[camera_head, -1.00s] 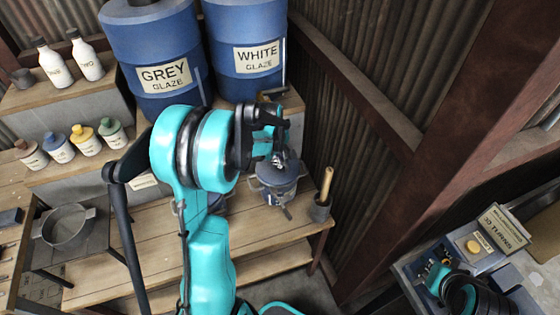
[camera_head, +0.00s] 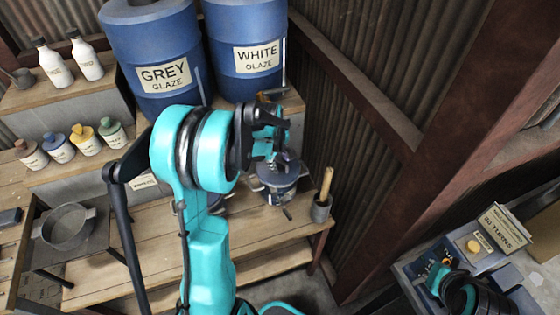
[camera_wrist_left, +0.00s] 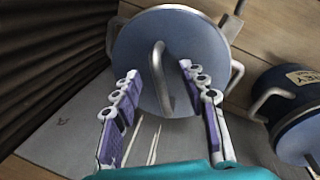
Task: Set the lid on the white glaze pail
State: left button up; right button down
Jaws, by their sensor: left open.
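My left gripper (camera_head: 268,155) is open over a blue pail (camera_head: 278,188) on the wooden bench. In the left wrist view, the fingers (camera_wrist_left: 160,95) stand apart on either side of the upright grey handle of a round blue lid (camera_wrist_left: 190,45). The lid appears to lie over the pail, whose grey side handle shows. Another blue pail (camera_wrist_left: 298,125) with a label stands to the right there; my arm mostly hides it in the head view. Which pail is the white glaze one I cannot tell. My right gripper (camera_head: 436,272) is at lower right, its fingers unclear.
Big blue grey-glaze (camera_head: 160,50) and white-glaze (camera_head: 247,45) drums stand behind. A grey cup (camera_head: 320,208) with a wooden handle stands near the bench's right end. Several bottles (camera_head: 85,140) stand at left. A rusty beam (camera_head: 400,190) rises at right.

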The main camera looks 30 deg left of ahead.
pick_arm(q)
notch_tip(320, 180, up, 12)
jog(key=s, duration=0.2)
jog(key=shift+s+a, duration=0.15)
jog(key=shift+f, duration=0.15)
dwell(0.4)
